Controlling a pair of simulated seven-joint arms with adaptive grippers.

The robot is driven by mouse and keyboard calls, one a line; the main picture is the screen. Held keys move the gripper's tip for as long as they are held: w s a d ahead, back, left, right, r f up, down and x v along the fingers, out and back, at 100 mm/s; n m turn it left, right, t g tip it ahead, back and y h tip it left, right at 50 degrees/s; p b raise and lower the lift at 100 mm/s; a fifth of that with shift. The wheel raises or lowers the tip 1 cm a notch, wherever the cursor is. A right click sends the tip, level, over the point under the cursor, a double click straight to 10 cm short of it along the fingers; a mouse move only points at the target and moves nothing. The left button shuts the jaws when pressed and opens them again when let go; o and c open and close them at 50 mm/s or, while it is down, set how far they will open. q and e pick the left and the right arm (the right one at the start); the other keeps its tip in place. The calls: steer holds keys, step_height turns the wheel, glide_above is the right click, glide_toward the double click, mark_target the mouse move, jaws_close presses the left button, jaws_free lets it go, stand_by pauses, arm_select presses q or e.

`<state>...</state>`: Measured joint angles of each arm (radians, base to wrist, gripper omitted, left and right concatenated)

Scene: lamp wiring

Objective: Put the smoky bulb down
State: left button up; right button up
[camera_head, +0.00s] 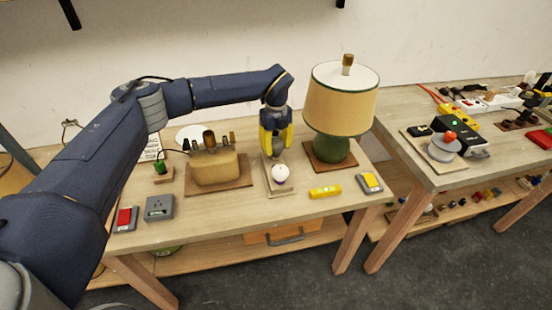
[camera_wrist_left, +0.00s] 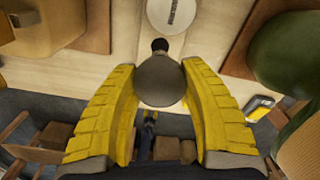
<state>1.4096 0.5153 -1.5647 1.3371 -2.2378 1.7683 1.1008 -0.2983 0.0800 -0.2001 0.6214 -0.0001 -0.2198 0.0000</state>
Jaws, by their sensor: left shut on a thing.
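The smoky bulb (camera_wrist_left: 160,82) is a grey-brown globe with a dark base in the left wrist view. My left gripper (camera_head: 275,150) is shut on it, with one yellow finger on each side. The bulb's dark base points toward the top of that view. In the head view the gripper hangs over a narrow wooden board (camera_head: 272,182), pointing down. The fingers hide the bulb in that view, and the gap to the board is unclear. My right gripper is not in view.
A lamp with a tan shade (camera_head: 340,105) and green base stands close on the right.

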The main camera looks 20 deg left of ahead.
mark_target(276, 158)
arm_select(q)
steer(key=shift+f, duration=3.1)
steer(key=shift+f, duration=0.15)
steer(key=o, duration=1.4)
step_height(276, 158, up, 12)
steer(key=shift+r, duration=0.15)
